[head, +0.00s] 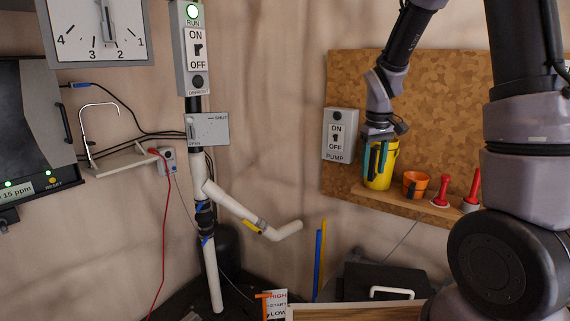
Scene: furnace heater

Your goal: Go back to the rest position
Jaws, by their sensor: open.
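My gripper (374,172) hangs at the end of my arm, fingers pointing down, at the shelf on the right. Its dark fingers with teal parts are apart. They overlap the yellow container (389,163) in the picture. Whether they touch it or stand in front of it I cannot tell. The container is upright on the shelf. My arm comes down from the top right.
The wooden shelf (408,206) under the cork board (440,100) also bears an orange cup (416,184) and red-handled tools (442,190). Left of it are the pump switch box (338,136), white pipes (233,207) and a dial panel (98,30). A black box (385,277) stands below.

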